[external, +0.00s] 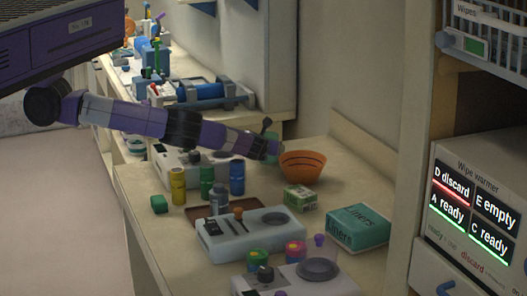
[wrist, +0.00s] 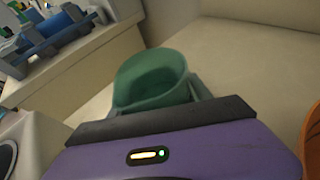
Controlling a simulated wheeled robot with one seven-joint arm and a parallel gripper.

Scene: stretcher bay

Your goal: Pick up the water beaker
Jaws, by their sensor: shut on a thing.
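The water beaker is a green, open-topped cup (wrist: 152,82), upright or slightly tilted, in the middle of the wrist view. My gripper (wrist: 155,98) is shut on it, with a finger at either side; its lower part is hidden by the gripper. In the external view my gripper (external: 273,147) is at the back of the counter, just left of the orange bowl, and a bit of the green beaker (external: 275,136) shows behind it. I cannot tell whether the beaker touches the counter.
The orange bowl (external: 303,166) stands close on the right. A green box (external: 300,198), a teal liners box (external: 357,227), yellow (external: 178,186) and blue (external: 237,179) containers and grey devices (external: 249,236) stand nearer. A wall rises behind; counter beyond the beaker looks clear.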

